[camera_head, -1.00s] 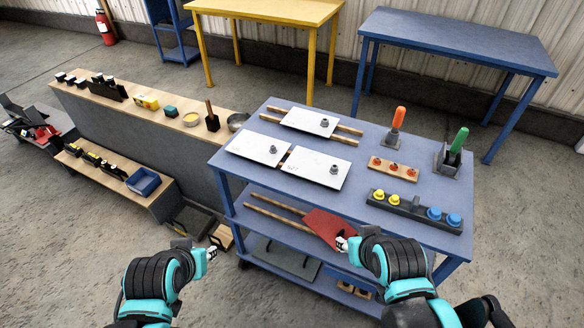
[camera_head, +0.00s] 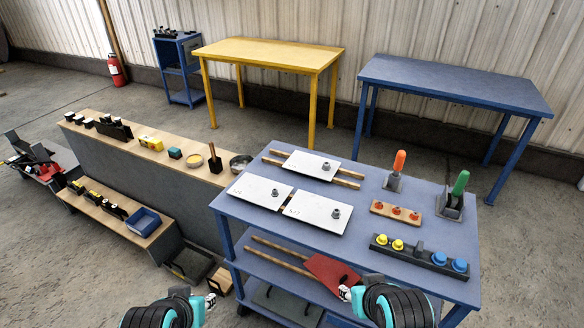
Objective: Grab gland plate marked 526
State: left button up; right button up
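Three white gland plates, each with a grey knob, lie on the blue workbench top: a back plate (camera_head: 311,166), a front-left plate (camera_head: 255,190) and a front-right plate (camera_head: 311,213). Small dark marks show on the front two, too small to read, so I cannot tell which is 526. My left gripper (camera_head: 211,301) is low in the picture, left of the bench and away from the plates. My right gripper (camera_head: 346,292) shows below the front edge of the bench top, overlapping a red piece in the picture. Whether either gripper is open is too small to tell.
The blue workbench (camera_head: 348,255) also carries an orange-handled tool (camera_head: 397,166), a green-handled tool (camera_head: 459,187), a wooden block with red knobs (camera_head: 397,212) and a dark strip with yellow and blue buttons (camera_head: 418,254). The red piece (camera_head: 325,270) is on the lower shelf. A long counter (camera_head: 140,150) stands left.

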aim_at(268, 193)
jog(key=i+j, duration=0.15)
jog(key=j, duration=0.15)
jog(key=i+j, duration=0.15)
jog(key=j, duration=0.15)
jog(key=i+j, duration=0.15)
jog(key=j, duration=0.15)
jog(key=i+j+z, duration=0.15)
jog(key=z, duration=0.3)
jog(key=j+z, duration=0.85)
jog(key=i+l, duration=0.05)
